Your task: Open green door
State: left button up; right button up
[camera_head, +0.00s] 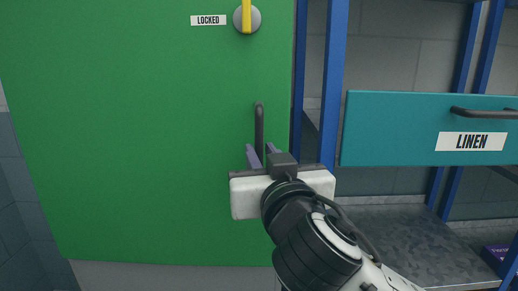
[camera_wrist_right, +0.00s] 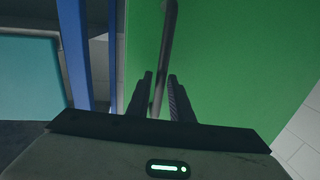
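The green door (camera_head: 140,120) fills the left of the head view and looks closed. A dark upright bar handle (camera_head: 259,122) is near its right edge. Above it, a yellow lever (camera_head: 246,14) stands upright on a round grey plate, beside a white "LOCKED" label (camera_head: 208,20). My right gripper (camera_head: 263,155) is at the handle's lower part. In the right wrist view the handle (camera_wrist_right: 167,45) runs down between the two fingers (camera_wrist_right: 161,82), which stand apart on either side of it; contact is not clear. My left gripper is not in view.
A teal drawer front labelled "LINEN" (camera_head: 400,135), with a dark handle (camera_head: 485,114), is right of the door on a blue-framed rack (camera_head: 334,60). A grey shelf (camera_head: 400,235) lies below it, with a purple box (camera_head: 495,255) at the far right.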

jog(key=shift+w+a, duration=0.25)
jog(key=shift+w, duration=0.8)
jog(key=shift+c, duration=0.3)
grip_shut()
jog(key=shift+s, duration=0.1)
